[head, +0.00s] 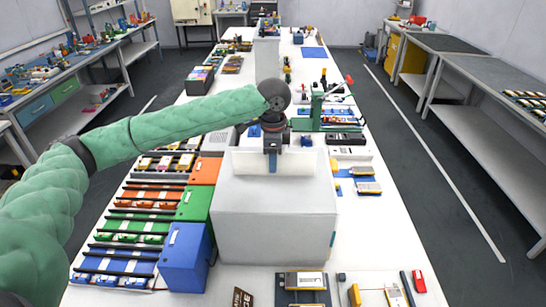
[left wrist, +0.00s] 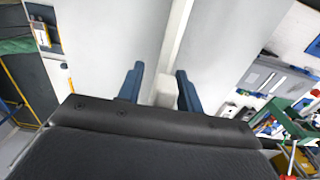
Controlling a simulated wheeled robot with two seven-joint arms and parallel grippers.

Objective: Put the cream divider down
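The cream divider (head: 248,161) is a thin upright panel at the top of a large pale grey block in the middle of the table. My left gripper (head: 272,160) points down over the middle of the divider. In the left wrist view the divider shows as a pale strip (left wrist: 178,38) ending in a cream block (left wrist: 165,92) between the two blue fingers. The fingers of my left gripper (left wrist: 160,85) stand apart, with a gap visible left of the cream block, so it looks open around it. The divider's lower edge is hard to make out. My right gripper is out of view.
The large pale grey block (head: 272,222) fills the table's middle. Orange (head: 205,171), green (head: 196,205) and blue (head: 184,260) panels stand to its left, beside racks of cells. A green fixture (head: 318,112) stands behind right. Small parts lie along the right and front.

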